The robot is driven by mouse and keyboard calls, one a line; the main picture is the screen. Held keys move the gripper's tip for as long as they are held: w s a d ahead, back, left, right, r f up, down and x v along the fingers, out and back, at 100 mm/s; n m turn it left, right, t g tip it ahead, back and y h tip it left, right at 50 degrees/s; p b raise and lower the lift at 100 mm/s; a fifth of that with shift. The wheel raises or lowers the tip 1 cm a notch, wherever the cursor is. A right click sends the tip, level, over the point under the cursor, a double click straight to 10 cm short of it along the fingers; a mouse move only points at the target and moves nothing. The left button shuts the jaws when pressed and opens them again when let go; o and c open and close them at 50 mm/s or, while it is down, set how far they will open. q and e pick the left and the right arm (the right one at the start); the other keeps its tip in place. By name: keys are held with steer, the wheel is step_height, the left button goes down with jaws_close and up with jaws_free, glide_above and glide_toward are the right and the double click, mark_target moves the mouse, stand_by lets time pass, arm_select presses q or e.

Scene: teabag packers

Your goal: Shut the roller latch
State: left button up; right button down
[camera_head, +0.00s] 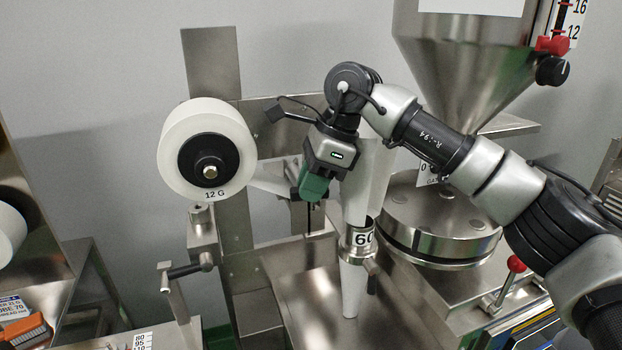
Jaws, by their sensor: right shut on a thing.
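My right gripper (311,200) is at the middle of the view, pointing down, at the right end of the white paper strip (272,182). Its green-tipped jaws are shut on a small dark part there, which appears to be the roller latch; the jaws hide most of it, so I cannot tell its angle. A thin dark rod shows just below the jaws, above a steel block (318,222). The strip comes from a white paper roll (225,127) marked 12 G. My left gripper is not in view.
A steel hopper (465,60) and round drum (440,215) are further right.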

steer(key=shift+w+r+n+g+p, duration=0.15)
steer(key=shift+n+g+p, duration=0.1)
steer(key=shift+n, duration=0.3)
steer(key=shift+w+r+n+g+p, duration=0.1)
steer(key=shift+w+n+g+p, duration=0.1)
steer(key=shift+n, duration=0.35)
steer(key=c, duration=1)
jaws_free()
steer(key=shift+f, duration=0.15)
steer(key=shift+c, duration=0.2)
steer(key=shift+r, duration=0.25)
steer(key=b+v, duration=0.2)
steer(key=v, duration=0.8)
steer(key=shift+r, duration=0.15)
steer(key=shift+d, duration=0.1)
